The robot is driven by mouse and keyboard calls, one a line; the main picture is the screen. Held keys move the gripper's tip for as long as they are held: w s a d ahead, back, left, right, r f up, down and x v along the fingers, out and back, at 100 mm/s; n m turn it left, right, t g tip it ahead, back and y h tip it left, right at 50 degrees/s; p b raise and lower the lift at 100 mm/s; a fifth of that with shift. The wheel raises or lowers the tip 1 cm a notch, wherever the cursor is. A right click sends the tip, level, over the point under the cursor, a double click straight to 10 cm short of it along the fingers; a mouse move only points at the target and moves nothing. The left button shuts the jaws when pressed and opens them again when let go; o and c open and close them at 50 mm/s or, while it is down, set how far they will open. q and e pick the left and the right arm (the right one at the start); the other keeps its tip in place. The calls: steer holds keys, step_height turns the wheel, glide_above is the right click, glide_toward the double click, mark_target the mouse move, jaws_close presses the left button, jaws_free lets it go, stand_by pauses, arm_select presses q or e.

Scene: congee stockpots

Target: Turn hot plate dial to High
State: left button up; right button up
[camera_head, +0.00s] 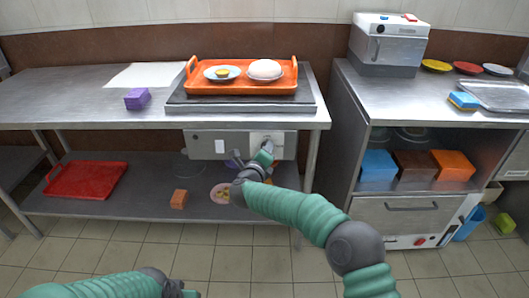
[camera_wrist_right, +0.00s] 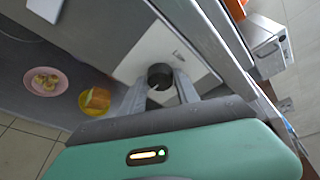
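The hot plate (camera_head: 312,104) is a flat grey slab on the metal table. A grey control panel (camera_head: 205,146) hangs under the table edge. In the right wrist view the dark round dial (camera_wrist_right: 160,72) stands out from a white plate (camera_wrist_right: 140,55). My right gripper (camera_wrist_right: 160,88) is open, with one finger on each side of the dial; I cannot tell whether they touch it. In the head view my right gripper (camera_head: 266,151) is at the panel's right part and hides the dial. The dial's setting is not readable. My left gripper (camera_head: 180,290) is low at the bottom edge, its fingers unclear.
An orange tray (camera_head: 190,72) with dishes stands on the hot plate. A metal cabinet (camera_head: 400,212) stands at right.

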steer(key=o, duration=0.4)
steer(key=shift+f, duration=0.4)
steer(key=shift+r, duration=0.2)
steer(key=p+v, duration=0.4)
steer(key=v, duration=1.2)
steer(key=shift+s+a+f+p, duration=0.1)
steer(key=shift+s+a+p, duration=0.05)
steer(key=shift+s+p, duration=0.25)
